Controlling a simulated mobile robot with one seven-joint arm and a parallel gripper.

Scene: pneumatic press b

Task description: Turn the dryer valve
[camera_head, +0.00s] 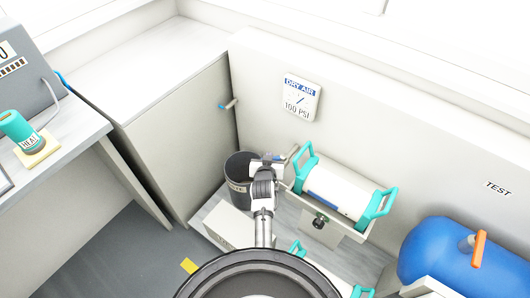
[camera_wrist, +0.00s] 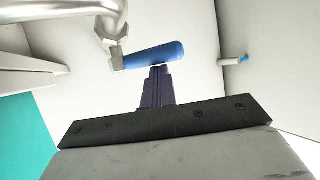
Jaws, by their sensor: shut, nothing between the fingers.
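The valve's blue lever handle (camera_wrist: 152,54) sits on a metal pipe fitting (camera_wrist: 112,30) in the upper middle of the wrist view. It lies nearly level there. My gripper (camera_wrist: 159,70) is shut and empty, its fingertips just below the handle's right part; I cannot tell whether they touch it. In the head view my gripper (camera_head: 268,160) is beside the left end of the white dryer cylinder (camera_head: 338,192) with teal end handles. My gripper and wrist hide most of the valve there.
A dark bin (camera_head: 236,170) stands left of my gripper. A blue tank (camera_head: 440,250) with an orange lever (camera_head: 479,249) is at right.

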